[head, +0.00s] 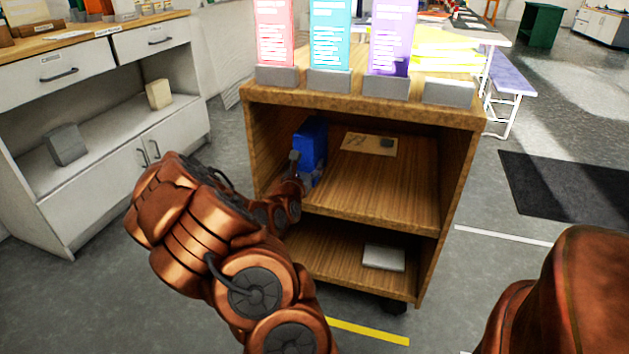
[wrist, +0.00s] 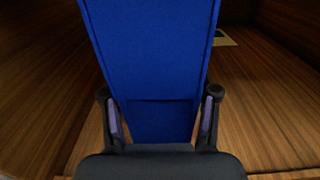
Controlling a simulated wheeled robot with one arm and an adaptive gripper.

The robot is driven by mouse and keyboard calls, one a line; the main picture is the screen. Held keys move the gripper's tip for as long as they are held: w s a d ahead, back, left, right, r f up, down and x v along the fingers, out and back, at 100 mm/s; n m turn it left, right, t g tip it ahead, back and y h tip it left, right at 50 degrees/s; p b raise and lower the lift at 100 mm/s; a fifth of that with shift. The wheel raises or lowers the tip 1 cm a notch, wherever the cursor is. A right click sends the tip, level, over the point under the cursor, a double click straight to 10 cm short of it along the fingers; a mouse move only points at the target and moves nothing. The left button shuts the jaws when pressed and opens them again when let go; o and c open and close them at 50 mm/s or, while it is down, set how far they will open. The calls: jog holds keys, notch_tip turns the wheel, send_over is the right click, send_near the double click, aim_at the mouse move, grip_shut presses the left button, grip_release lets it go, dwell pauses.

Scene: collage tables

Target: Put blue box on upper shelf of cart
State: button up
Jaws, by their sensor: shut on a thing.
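The blue box (head: 311,144) is inside the left part of the wooden cart (head: 464,150), at the level of its upper shelf (head: 399,191). In the wrist view the blue box (wrist: 150,60) fills the middle, with one finger on each side. My gripper (head: 300,172) is shut on the box; it also shows in the wrist view (wrist: 160,115). The box looks upright and close to the cart's left wall. Its underside is hidden, so I cannot tell whether it touches the shelf.
A brown card (head: 369,144) lies at the back of the upper shelf. A light grey box (head: 384,257) is on the lower shelf. Signs in grey holders (head: 331,79) line the cart top. A white cabinet (head: 80,110) stands to the left. The right side of the upper shelf is clear.

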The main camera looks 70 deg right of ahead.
jog(key=shift+f+b, duration=0.8)
jog(key=shift+f, duration=1.6)
jog(key=o, duration=1.3)
